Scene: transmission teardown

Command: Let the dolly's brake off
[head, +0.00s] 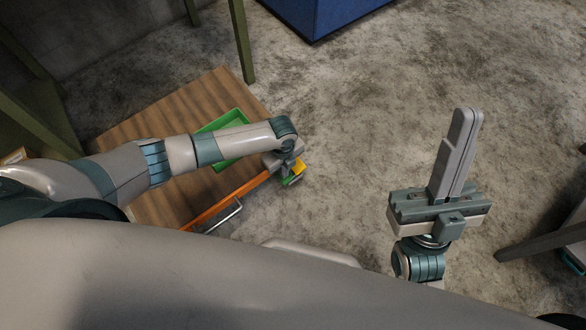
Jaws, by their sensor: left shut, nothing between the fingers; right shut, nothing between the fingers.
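The dolly (185,100) is a low wooden-topped platform on the floor at the left. An orange bar (222,203) runs along its near right edge, with a grey metal bar (224,217) beside it. A small yellow piece (299,168) shows at the right end of the orange bar; I cannot tell whether it is the brake. My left gripper (284,164) is shut at that end, close to the yellow piece. Whether they touch is hidden. My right gripper (462,135) is shut and empty, off to the right over bare floor.
A green tray (235,117) lies on the dolly, partly hidden under my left arm. A blue box (325,15) stands at the top. Green table legs (241,40) stand behind the dolly, and a dark leg (540,242) is at the lower right. The middle floor is clear.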

